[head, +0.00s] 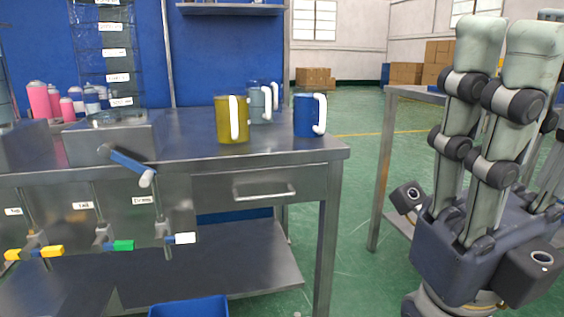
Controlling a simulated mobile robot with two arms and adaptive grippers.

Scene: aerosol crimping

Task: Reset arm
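Neither of my grippers shows in the head view, so I cannot see their state or whether they hold anything. A grey jointed machine with upright arm-like links (494,110) and a dark blue body (465,245) stands at the right. I cannot tell whether it is a separate robot.
A metal workbench (190,150) carries a yellow mug (222,122), a blue mug (303,118), grey-blue mugs (257,106) behind, and pink cans (40,100). Valves with yellow (50,252), green (123,245) and white (186,238) handles line its front. Green floor (345,240) lies open between bench and machine.

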